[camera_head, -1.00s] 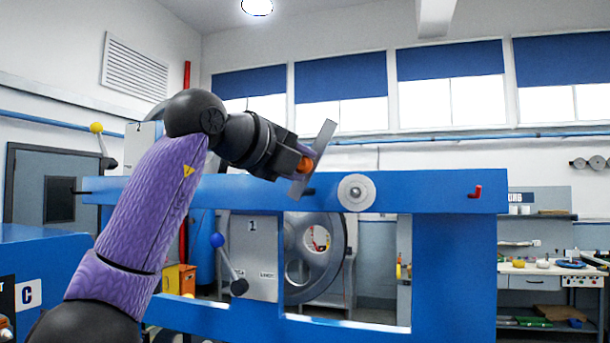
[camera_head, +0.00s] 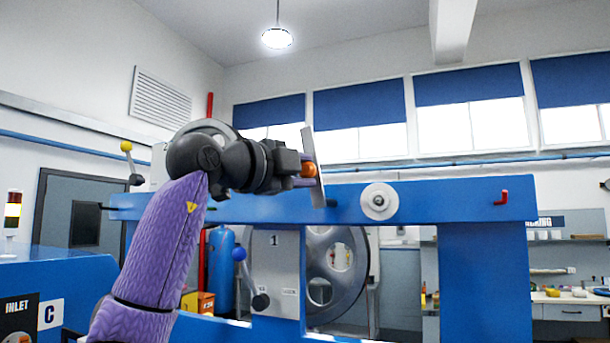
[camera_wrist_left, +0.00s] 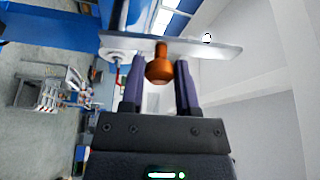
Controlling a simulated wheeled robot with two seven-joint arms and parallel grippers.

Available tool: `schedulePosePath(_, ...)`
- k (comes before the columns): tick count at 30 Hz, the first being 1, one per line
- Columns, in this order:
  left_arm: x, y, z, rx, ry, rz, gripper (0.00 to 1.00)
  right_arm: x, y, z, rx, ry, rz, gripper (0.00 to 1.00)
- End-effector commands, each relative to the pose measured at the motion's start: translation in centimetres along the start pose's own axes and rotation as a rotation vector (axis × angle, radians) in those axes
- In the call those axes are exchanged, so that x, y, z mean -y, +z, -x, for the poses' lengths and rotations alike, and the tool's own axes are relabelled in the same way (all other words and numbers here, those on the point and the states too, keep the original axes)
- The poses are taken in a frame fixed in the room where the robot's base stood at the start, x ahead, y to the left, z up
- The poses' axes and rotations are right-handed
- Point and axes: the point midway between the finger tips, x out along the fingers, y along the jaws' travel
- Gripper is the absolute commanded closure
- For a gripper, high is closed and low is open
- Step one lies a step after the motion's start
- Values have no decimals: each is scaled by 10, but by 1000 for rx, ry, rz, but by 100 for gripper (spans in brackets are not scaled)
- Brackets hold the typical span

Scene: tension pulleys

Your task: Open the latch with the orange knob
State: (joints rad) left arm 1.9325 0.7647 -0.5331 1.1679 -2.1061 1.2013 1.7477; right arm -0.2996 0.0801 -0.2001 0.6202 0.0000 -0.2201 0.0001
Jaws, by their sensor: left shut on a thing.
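The orange knob (camera_head: 308,170) sits on a flat grey metal latch plate (camera_head: 313,150) at the blue frame's top beam. The plate stands nearly upright, leaning slightly, and rises above the beam. My left gripper (camera_head: 311,169) reaches in from the left, about level, and is shut on the knob. In the left wrist view the knob (camera_wrist_left: 160,68) lies between the two purple fingers, with the plate (camera_wrist_left: 205,49) across just beyond it. The plate's pivot is hard to make out. My right gripper is out of view.
The blue beam (camera_head: 440,203) carries a white roller (camera_head: 379,201) and a red hook (camera_head: 502,197) right of the latch. A lever with a blue ball (camera_head: 239,254) and a large grey wheel (camera_head: 335,268) are below. The space above the beam is clear.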

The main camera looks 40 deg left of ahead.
Motion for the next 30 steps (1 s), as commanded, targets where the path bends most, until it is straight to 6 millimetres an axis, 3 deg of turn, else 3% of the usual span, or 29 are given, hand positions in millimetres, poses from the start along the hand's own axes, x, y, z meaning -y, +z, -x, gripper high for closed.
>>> schedulePosePath(16,-1,1,0,1,-6,23,100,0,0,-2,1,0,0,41)
schedulePosePath(17,-1,1,0,1,-5,23,58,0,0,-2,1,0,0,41)
schedulePosePath(21,-1,1,0,1,-6,22,29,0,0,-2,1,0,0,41)
schedulePosePath(30,-1,1,2,0,-8,21,26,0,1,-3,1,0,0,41)
